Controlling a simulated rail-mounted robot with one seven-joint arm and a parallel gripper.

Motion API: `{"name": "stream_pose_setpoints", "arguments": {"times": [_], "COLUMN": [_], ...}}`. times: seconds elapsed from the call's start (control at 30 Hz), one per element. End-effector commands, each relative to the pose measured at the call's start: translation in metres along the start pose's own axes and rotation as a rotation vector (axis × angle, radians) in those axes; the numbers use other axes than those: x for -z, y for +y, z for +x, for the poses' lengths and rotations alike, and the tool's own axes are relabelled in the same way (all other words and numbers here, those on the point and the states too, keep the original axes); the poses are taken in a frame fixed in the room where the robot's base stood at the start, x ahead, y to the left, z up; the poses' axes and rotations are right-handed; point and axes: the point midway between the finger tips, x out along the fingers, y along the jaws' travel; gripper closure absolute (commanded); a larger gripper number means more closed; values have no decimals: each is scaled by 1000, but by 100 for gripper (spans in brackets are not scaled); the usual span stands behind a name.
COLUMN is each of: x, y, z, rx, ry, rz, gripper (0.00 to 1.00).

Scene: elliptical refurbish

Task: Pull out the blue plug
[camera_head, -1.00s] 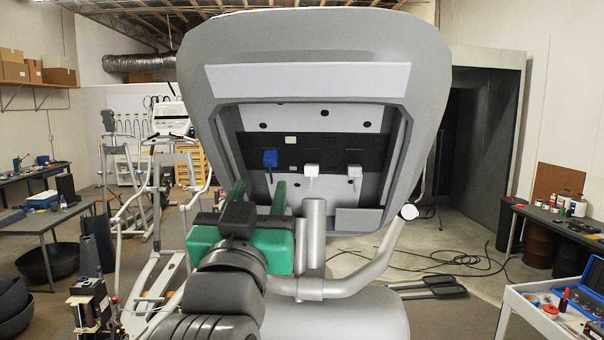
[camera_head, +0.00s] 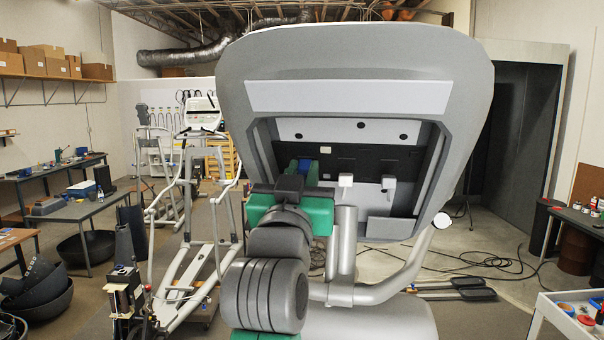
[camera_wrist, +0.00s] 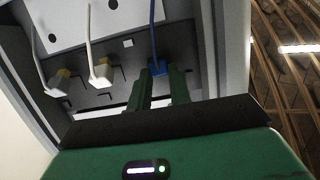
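The blue plug (camera_wrist: 157,69) sits at the dark socket strip on the back of the console, with a blue cord running from it. In the head view only a small part of the blue plug (camera_head: 304,166) shows between the fingers. My gripper (camera_wrist: 159,75) has its green fingers on both sides of the plug, with little or no gap at the tips. It appears shut on the plug. In the head view my gripper (camera_head: 303,168) reaches up to the left end of the strip. The exact finger contact is partly hidden.
The console's grey frame (camera_head: 470,105) surrounds the recess. A grey upright post (camera_head: 345,240) stands close to the right of my gripper.

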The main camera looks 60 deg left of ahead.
Motion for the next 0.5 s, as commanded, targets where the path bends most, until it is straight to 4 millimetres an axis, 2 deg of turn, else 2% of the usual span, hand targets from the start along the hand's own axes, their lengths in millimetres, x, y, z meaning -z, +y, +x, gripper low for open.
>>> {"name": "stream_pose_setpoints", "arguments": {"times": [0.17,0.37,0.5], "x": [0,-7,-4], "y": [0,0,0], "z": [-1,-18,-18], "rx": [0,-1,0], "ry": [0,1,1], "rz": [0,-1,-1], "gripper": [100,100,100]}}
